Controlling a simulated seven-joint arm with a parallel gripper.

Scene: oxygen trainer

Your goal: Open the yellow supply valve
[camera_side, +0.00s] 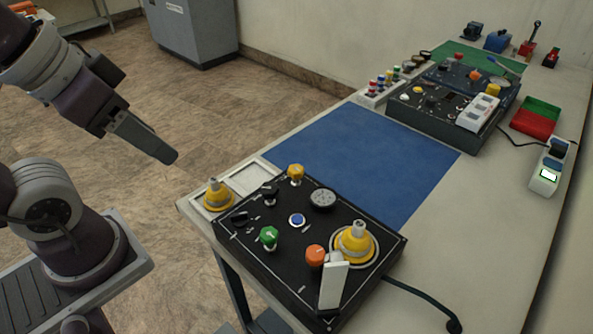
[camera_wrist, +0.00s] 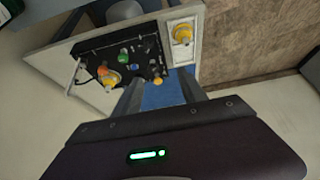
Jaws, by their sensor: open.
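A black control panel (camera_side: 262,268) lies on the near end of the bench. A small yellow knob (camera_side: 295,172) stands at its far edge, beside a round gauge (camera_side: 322,198). In the wrist view the yellow knob (camera_wrist: 157,81) shows just beyond the fingers. A larger yellow fitting (camera_side: 354,245) with a metal top sits at the panel's right. No label for the supply valve is readable. My gripper (camera_side: 165,154) is open and empty, left of the bench and apart from the panel; the fingers also show in the wrist view (camera_wrist: 160,92).
Green (camera_side: 268,236) and orange (camera_side: 315,255) knobs and a white lever (camera_side: 333,285) rise from the panel. A similar yellow fitting (camera_side: 216,196) stands in a white tray (camera_side: 255,178). The blue mat (camera_side: 375,160) is clear. A second panel (camera_side: 440,100) stands farther back.

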